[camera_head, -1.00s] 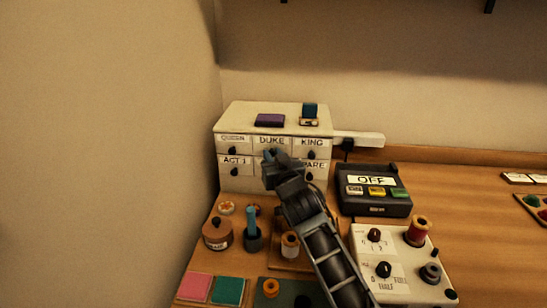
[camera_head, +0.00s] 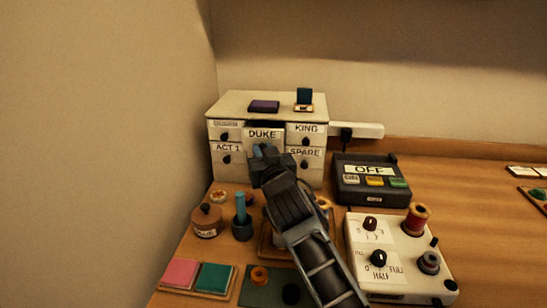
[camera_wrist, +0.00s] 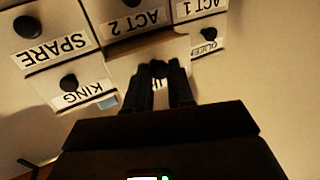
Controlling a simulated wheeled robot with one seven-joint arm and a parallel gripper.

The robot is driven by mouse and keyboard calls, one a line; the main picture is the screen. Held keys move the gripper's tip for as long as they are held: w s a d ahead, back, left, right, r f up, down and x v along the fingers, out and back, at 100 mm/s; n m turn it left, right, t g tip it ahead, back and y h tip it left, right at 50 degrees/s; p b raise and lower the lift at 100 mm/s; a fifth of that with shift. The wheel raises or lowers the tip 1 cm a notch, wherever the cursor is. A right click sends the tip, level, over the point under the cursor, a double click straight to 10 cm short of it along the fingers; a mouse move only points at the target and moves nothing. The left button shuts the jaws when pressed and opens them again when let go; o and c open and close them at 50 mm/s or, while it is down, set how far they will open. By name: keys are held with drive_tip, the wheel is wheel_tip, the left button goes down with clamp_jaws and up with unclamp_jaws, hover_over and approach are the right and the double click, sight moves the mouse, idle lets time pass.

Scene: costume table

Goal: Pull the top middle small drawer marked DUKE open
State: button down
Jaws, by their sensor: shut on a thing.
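The white drawer cabinet (camera_head: 222,170) stands at the back left of the table. Its top middle drawer marked DUKE (camera_head: 263,134) is pulled partly out, with a dark gap above its front. In the wrist view, upside down, my gripper (camera_wrist: 160,72) covers most of the label on the drawer (camera_wrist: 155,45). The neighbouring drawers KING (camera_head: 306,129), SPARE (camera_head: 305,154), ACT 1 (camera_head: 228,147) and the top left one (camera_head: 225,125) are shut.
A purple block (camera_head: 263,106) and a small teal item (camera_head: 304,96) lie on the cabinet top. A dark box marked OFF (camera_head: 371,180) stands to the right. A brown pot (camera_head: 207,221) and a blue-topped holder (camera_head: 242,227) stand in front.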

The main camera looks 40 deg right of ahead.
drive_tip(key=s+a+b, duration=0.2)
drive_tip(key=s+a, duration=0.2)
drive_tip(key=a, duration=0.1)
drive_tip(key=shift+s+a, duration=0.15)
drive_tip(key=shift+a, duration=0.25)
drive_tip(key=c, duration=1.3)
unclamp_jaws()
drive_tip(key=b+v, duration=0.2)
drive_tip(key=v, duration=0.5)
drive_tip(key=shift+s+a, duration=0.15)
drive_tip(key=shift+s, duration=0.2)
